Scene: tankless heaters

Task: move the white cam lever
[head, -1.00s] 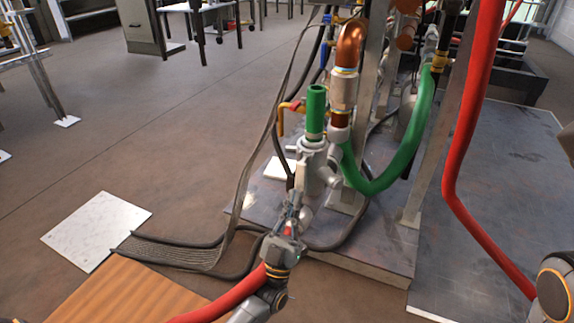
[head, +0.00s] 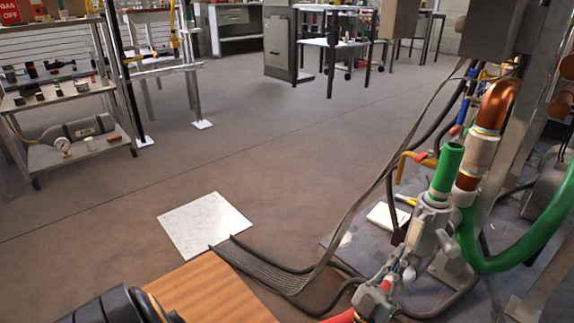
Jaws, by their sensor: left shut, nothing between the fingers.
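A pale grey-white cam coupling (head: 432,216) stands upright but leaning in the picture, under a short green pipe (head: 447,170), at the right of the head view. A pale lever-like piece, which looks like the white cam lever (head: 446,243), sticks out at its lower right side. My left gripper (head: 402,270) is just below and left of the coupling, shut and empty. Its fingertips are close to the coupling's lower part; I cannot tell whether they touch it. My right gripper is out of view.
A copper elbow pipe (head: 499,100) and a thick green hose (head: 535,240) stand right of the coupling. Dark cables (head: 275,278) run across the floor by a white tile (head: 204,224) and a wooden board (head: 205,292). Open floor lies at left; a shelf (head: 78,150) stands beyond.

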